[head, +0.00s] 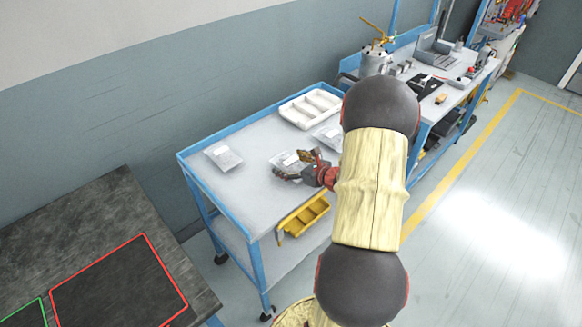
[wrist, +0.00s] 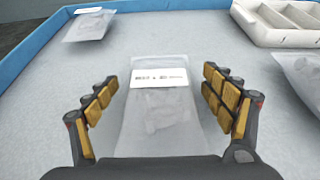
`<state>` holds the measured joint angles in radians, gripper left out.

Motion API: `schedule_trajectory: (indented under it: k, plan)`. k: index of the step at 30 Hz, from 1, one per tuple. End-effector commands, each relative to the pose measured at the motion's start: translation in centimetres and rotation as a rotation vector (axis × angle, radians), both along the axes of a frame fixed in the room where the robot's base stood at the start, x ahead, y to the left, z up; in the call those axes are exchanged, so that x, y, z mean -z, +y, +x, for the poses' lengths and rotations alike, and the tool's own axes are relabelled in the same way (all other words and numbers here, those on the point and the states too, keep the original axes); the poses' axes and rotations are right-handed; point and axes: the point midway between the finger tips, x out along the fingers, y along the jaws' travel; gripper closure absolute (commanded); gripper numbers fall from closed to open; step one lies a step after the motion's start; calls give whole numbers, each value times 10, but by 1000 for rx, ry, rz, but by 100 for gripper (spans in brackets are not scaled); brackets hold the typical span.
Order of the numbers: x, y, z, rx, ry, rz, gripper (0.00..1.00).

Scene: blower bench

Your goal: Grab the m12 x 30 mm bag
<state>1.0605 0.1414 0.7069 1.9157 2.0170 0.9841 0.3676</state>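A clear flat bag (wrist: 160,125) with a white label lies on the bench top in the middle of the wrist view. Its label's print is blurred; it seems to show an M size and a length, but I cannot read it surely. My gripper (wrist: 160,88) is open, with one finger on each side of this bag and nothing held. In the head view the bag (head: 281,161) is partly hidden by my gripper (head: 303,166). A second labelled bag (head: 223,156) lies to the left, and a third (head: 327,136) to the right.
A white compartment tray (head: 310,108) stands at the back of the blue-framed bench (head: 245,190). A yellow bin (head: 305,215) hangs below the front edge. A raised blue rim (wrist: 40,45) runs along the bench's left and back. Bare surface lies between the bags.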

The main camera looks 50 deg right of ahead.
Motion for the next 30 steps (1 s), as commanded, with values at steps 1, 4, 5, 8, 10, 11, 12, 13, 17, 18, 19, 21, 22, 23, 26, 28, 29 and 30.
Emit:
schedule_trajectory:
  k: [1, 4, 5, 8, 10, 11, 12, 13, 17, 18, 19, 21, 22, 23, 26, 28, 29, 30]
  plan:
    - [0, 0, 0, 0, 0, 0, 22]
    - [0, 0, 0, 0, 0, 0, 27]
    - [0, 0, 0, 0, 0, 0, 29]
    - [0, 0, 0, 0, 0, 0, 35]
    - [0, 0, 0, 0, 0, 0, 39]
    - [0, 0, 0, 0, 0, 0, 41]
    - [0, 0, 0, 0, 0, 0, 43]
    - [0, 0, 0, 0, 0, 0, 44]
    - [0, 0, 0, 0, 1, 0, 52]
    - [0, 0, 0, 0, 1, 0, 54]
    - [0, 0, 0, 0, 1, 0, 56]
    - [0, 0, 0, 0, 1, 0, 60]
    - [0, 0, 0, 0, 1, 0, 62]
    - [0, 0, 0, 0, 1, 0, 63]
    - [0, 0, 0, 0, 1, 0, 69]
    - [0, 0, 0, 0, 1, 0, 73]
    - [0, 0, 0, 0, 1, 0, 75]
    - [0, 0, 0, 0, 1, 0, 77]
